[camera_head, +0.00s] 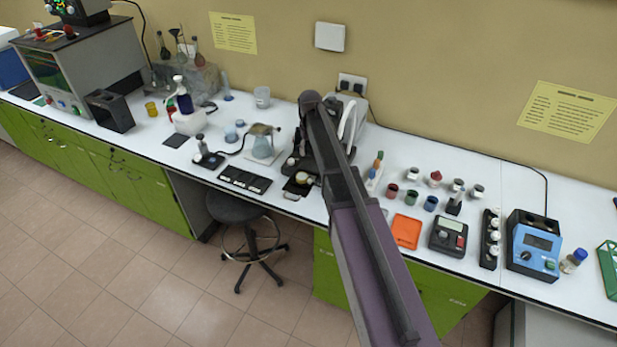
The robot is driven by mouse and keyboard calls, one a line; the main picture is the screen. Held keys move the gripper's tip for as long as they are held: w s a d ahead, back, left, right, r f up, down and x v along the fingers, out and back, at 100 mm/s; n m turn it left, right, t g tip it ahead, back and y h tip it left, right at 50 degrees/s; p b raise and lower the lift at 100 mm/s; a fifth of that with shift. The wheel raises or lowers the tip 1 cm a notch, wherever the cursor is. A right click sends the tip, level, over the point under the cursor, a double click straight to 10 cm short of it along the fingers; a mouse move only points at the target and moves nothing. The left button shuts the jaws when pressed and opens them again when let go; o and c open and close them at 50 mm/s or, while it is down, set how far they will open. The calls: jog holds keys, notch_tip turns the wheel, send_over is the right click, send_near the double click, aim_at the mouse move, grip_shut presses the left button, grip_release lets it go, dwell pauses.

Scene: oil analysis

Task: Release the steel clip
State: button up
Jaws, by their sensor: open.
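My arm (375,255) reaches up from the bottom edge to the middle of the bench, and its far end bends down over a dark bench instrument with a pale curved part (348,122). My gripper cannot be made out; my arm and the dark instrument crowd that spot. I cannot pick out the steel clip. It is hidden or too small to see.
The white bench (478,163) runs along the wall. An orange tray (406,231), a grey meter (448,236) and a blue instrument (533,246) stand right of my arm. Left are a black slotted tray (245,180) and glassware. A stool (236,207) stands below.

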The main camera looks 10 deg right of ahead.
jog(key=shift+f, duration=0.15)
notch_tip(320, 180, down, 14)
jog(key=b, duration=1.3)
jog(key=shift+r+b, duration=0.25)
jog(key=shift+b, duration=0.15)
